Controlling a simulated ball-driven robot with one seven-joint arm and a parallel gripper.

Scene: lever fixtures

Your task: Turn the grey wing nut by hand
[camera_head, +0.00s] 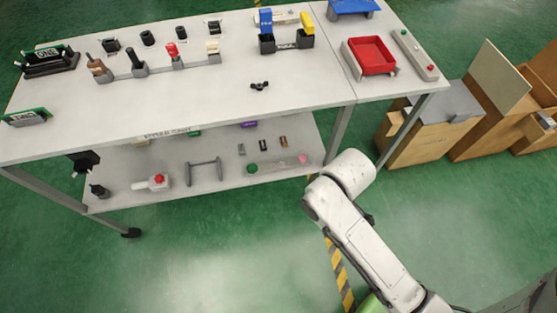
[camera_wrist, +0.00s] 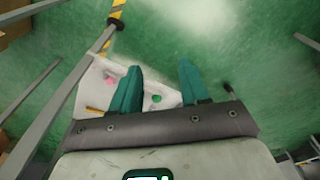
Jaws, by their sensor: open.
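A small dark wing-shaped piece, which looks like the wing nut (camera_head: 260,86), sits on the white table top (camera_head: 215,105) near its front edge, right of the middle. It looks dark grey to black. My gripper (camera_wrist: 160,66) shows in the wrist view with two teal fingers apart and nothing between them. Behind the fingers are the white lower shelf (camera_wrist: 92,85) and green floor. The wing nut does not show in the wrist view. In the head view my arm is in front of the table, to the right, and my gripper is hidden.
Behind the nut stand a row of levers (camera_head: 137,66), a blue and yellow block holder (camera_head: 286,40) and, to the right, a red tray (camera_head: 371,55). The table top around the nut is clear. A table leg (camera_head: 339,135) and lower shelf (camera_head: 225,175) are near my arm.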

